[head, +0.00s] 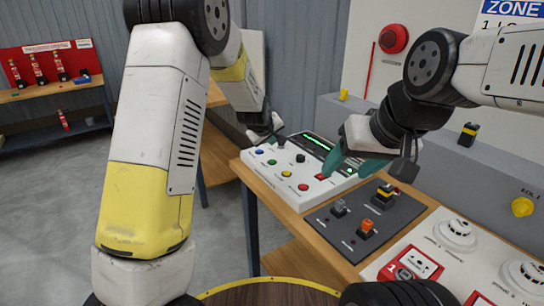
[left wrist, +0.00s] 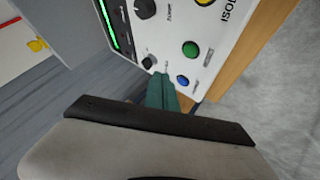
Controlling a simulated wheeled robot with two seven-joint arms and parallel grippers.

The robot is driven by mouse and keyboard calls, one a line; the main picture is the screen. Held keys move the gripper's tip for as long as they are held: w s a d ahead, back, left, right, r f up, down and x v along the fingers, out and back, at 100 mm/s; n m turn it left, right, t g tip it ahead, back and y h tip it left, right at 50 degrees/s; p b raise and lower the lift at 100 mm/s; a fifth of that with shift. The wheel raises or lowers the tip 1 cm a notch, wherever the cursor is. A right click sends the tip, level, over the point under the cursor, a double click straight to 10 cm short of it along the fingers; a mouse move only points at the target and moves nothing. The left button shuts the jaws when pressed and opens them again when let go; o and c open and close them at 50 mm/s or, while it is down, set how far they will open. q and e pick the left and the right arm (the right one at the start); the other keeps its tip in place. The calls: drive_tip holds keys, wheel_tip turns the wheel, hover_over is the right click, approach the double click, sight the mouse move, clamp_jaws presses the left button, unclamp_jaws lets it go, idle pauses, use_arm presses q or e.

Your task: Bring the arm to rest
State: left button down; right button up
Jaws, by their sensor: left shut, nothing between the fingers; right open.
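My left gripper (head: 272,134) is at the far left corner of a white control panel (head: 274,178), partly hidden by its own wrist. In the left wrist view its teal fingers (left wrist: 162,92) are together and empty. They lie over the panel's edge, close to a small black knob (left wrist: 149,62) and a blue button (left wrist: 183,80). I cannot tell whether they touch the panel. My right gripper (head: 346,168) is open over the panel's right part, with one finger close to a red rocker switch (head: 321,177). Nothing shows between its fingers.
A dark switch plate (head: 400,215) and a white board with round detectors (head: 457,234) lie on the wooden bench to the right. A red alarm bell (head: 393,39) is on the wall. A shelf with small extinguishers (head: 39,68) stands far left. Grey floor (head: 50,215) is clear.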

use_arm(q)
drive_tip(key=s+a+r+m+g, duration=0.1)
drive_tip(key=s+a+r, duration=0.3)
drive_tip(key=s+r, duration=0.3)
drive_tip(key=s+a+r+m, duration=0.1)
drive_tip(key=s+a+r, duration=0.4)
drive_tip(key=s, duration=0.3)
drive_tip(key=s+a+r+m, duration=0.1)
drive_tip(key=s+a+m, duration=0.1)
drive_tip(key=s, duration=1)
drive_tip(key=s+a+r+m+g, duration=0.1)
drive_tip(key=s+a+m, duration=0.1)
drive_tip(key=s, duration=1)
drive_tip(key=shift+s+a+r+m+g, duration=0.15)
drive_tip(key=shift+a+r+m+g, duration=0.15)
drive_tip(key=shift+a, duration=0.2)
